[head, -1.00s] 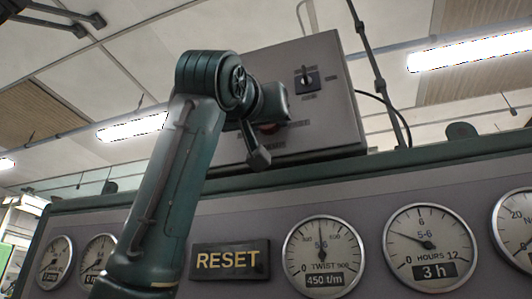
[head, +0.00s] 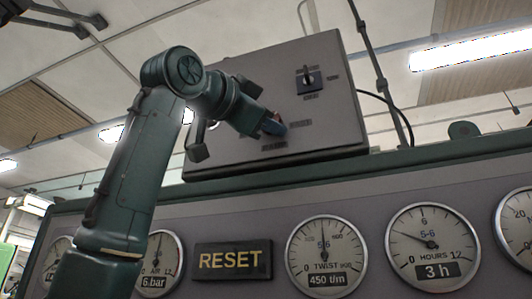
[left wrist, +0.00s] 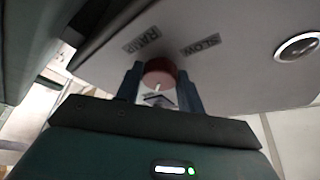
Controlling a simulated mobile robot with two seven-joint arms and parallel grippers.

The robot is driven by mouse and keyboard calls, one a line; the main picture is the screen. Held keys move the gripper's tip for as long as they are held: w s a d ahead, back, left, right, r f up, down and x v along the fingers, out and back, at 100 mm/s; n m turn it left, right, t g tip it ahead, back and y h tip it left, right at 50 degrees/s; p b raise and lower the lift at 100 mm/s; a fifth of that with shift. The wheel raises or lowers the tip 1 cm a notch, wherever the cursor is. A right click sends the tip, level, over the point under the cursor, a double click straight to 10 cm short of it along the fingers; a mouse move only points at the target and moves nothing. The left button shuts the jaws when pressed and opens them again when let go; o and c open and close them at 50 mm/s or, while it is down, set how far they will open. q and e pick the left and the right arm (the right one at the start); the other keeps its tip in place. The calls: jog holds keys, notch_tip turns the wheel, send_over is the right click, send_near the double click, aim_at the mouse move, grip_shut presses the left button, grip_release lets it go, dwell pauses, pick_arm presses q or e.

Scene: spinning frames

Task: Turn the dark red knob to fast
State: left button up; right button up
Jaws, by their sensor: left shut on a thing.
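The dark red knob (left wrist: 160,72) sits on the face of a grey control box (head: 235,75). In the left wrist view it is between the two fingers of my left gripper (left wrist: 160,88), which are shut on it. A pale pointer mark shows on the knob's near side. A label reading SLOW (left wrist: 200,46) and another small label (left wrist: 142,40), hard to read, lie beyond the knob. In the head view my left gripper (head: 272,127) reaches the box's lower face and hides most of the knob. My right gripper is not in view.
A black switch (head: 309,80) is higher on the box. A round metal-rimmed part (left wrist: 298,46) lies to the right in the wrist view. Below are a RESET plate (head: 232,260) and several dials, including the twist gauge (head: 325,255). A cable runs behind the box.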

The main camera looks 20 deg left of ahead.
pick_arm(q)
jog(key=shift+r+m+g+h, duration=0.15)
jog(key=shift+m+g, duration=0.65)
jog(key=shift+m, duration=1.35)
jog(key=shift+r+m+g+h, duration=0.15)
jog(key=shift+m+g, duration=0.65)
jog(key=shift+m, duration=1.35)
jog(key=shift+f, duration=0.1)
jog(key=o, duration=1)
jog(key=shift+s+a, duration=0.1)
jog(key=b+v, duration=0.2)
jog(key=v, duration=1.1)
